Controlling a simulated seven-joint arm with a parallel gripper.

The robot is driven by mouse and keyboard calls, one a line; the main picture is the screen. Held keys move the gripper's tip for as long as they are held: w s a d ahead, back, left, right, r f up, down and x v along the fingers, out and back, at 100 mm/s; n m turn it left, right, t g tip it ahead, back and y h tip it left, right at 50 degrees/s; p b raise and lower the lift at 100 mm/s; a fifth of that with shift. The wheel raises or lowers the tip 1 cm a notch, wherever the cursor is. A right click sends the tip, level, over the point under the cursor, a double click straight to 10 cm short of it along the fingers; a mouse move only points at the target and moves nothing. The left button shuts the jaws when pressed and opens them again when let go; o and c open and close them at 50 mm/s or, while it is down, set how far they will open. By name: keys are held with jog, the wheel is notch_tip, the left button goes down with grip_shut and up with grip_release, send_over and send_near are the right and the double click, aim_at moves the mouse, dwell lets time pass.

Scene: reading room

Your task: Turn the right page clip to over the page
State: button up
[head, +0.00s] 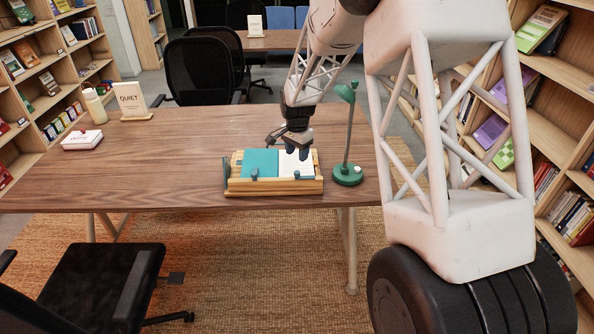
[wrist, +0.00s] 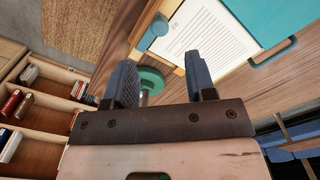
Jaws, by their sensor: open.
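A wooden book stand (head: 273,187) sits near the table's front edge. It holds a teal sheet or cover (head: 260,161) on the left and a white page (head: 289,165) on the right; the printed page also shows in the wrist view (wrist: 207,35). The blue right page clip (head: 300,175) is on the front ledge, its arm seemingly pointing right, off the page; the clip shows in the wrist view too (wrist: 157,28). A left clip (head: 254,174) is on the same ledge. My gripper (head: 299,152) is open and empty above the page's right side; its fingers show in the wrist view (wrist: 162,82).
A green lamp (head: 348,174) stands close to the stand's right side; its base is between my fingers in the wrist view (wrist: 150,78). A QUIET sign (head: 131,98), a bottle (head: 94,105) and a white box (head: 82,140) stand at the left. The table between is clear.

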aim_at(297, 172)
jog(key=shift+f, duration=0.1)
dwell(0.3)
jog(key=shift+f, duration=3.8)
jog(key=c, duration=0.9)
jog(key=shift+c, duration=0.2)
